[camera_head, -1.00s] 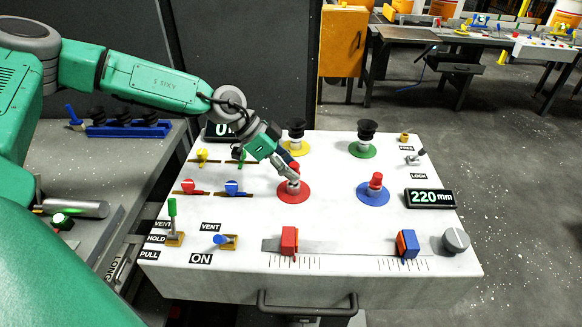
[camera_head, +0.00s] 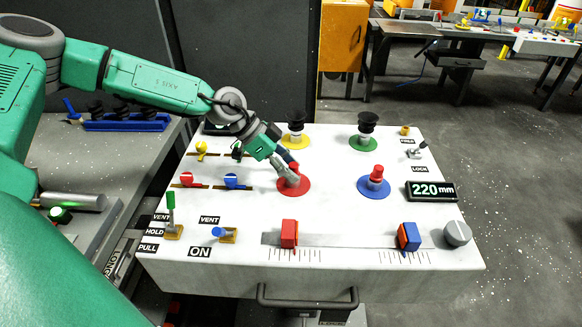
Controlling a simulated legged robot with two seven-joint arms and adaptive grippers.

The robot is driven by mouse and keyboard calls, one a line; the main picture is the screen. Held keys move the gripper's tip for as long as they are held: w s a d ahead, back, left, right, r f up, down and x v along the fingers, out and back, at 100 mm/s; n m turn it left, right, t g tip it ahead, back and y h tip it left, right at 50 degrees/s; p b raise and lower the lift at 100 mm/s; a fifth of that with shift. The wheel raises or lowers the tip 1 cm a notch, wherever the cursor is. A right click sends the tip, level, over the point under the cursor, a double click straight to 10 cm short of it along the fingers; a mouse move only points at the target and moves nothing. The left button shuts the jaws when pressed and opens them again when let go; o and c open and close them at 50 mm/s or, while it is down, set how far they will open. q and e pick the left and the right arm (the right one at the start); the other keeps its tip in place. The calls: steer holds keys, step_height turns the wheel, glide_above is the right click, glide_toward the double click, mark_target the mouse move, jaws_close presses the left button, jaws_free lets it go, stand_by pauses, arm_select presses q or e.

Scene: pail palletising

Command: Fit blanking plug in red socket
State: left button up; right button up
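The red socket (camera_head: 283,189) is a red disc on the white panel, left of the middle. A red blanking plug (camera_head: 295,180) sits low at its centre, partly hidden by my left gripper. My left gripper (camera_head: 289,174) reaches down from the upper left, and its grey fingers are at the plug. They appear closed around it; the far finger is hard to see. I cannot tell whether the plug is fully seated. My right gripper is not in view.
The blue socket (camera_head: 373,189) holds another red plug (camera_head: 377,170). Small valves (camera_head: 231,181) lie left of the red socket, and a red slider (camera_head: 289,233) is in front. A blue rack (camera_head: 125,124) stands at the left.

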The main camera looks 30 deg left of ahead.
arm_select(q)
steer(key=shift+o, duration=0.3)
steer(key=shift+a+r, duration=0.2)
steer(key=shift+r, duration=0.05)
steer(key=v, duration=1.1)
steer(key=shift+a, duration=0.2)
